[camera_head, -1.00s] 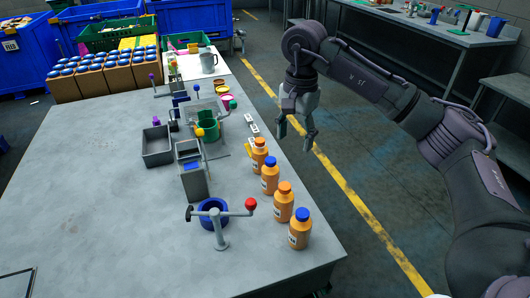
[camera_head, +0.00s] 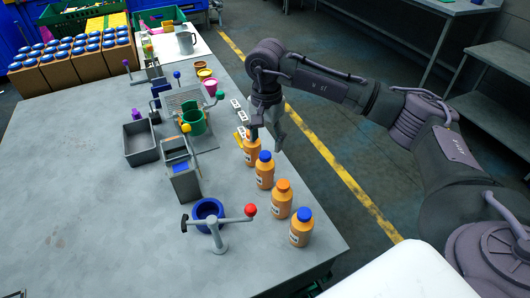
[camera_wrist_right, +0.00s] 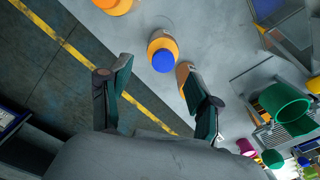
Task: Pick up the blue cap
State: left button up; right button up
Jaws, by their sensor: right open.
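Several orange bottles stand in a row along the table's right edge, with blue and orange caps alternating. One blue cap (camera_head: 265,156) is on the second bottle from the back (camera_head: 265,176); another blue cap (camera_head: 304,213) is on the nearest bottle (camera_head: 300,234). My right gripper (camera_head: 266,138) is open and empty, pointing down by the rearmost, orange-capped bottle (camera_head: 252,155). In the right wrist view a blue cap (camera_wrist_right: 163,61) shows upright on its bottle, ahead of and between the spread fingers (camera_wrist_right: 157,80), apart from them. My left gripper is out of view.
A blue ring holder with a red-knobbed lever (camera_head: 250,210) stands left of the bottles. A grey bin (camera_head: 140,150), a metal box (camera_head: 184,182) and a green cup (camera_head: 194,121) stand farther left. The table's left front (camera_head: 80,220) is clear.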

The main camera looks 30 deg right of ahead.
aim_at(265, 154)
jog(key=shift+w+f+p, duration=0.15)
jog(key=shift+f+p, duration=0.45)
jog(key=shift+w+f+p, duration=0.15)
jog(key=shift+f+p, duration=0.4)
jog(key=shift+p, duration=0.05)
notch_tip(265, 154, down, 2)
jog(key=shift+w+d+f+p, duration=0.1)
jog(key=shift+f+p, duration=0.1)
jog(key=shift+p, duration=0.15)
jog(key=shift+f, duration=0.4)
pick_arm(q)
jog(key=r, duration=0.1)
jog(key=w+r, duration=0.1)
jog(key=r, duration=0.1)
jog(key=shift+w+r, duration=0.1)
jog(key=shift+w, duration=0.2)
pick_arm(e)
jog(key=c, duration=0.8)
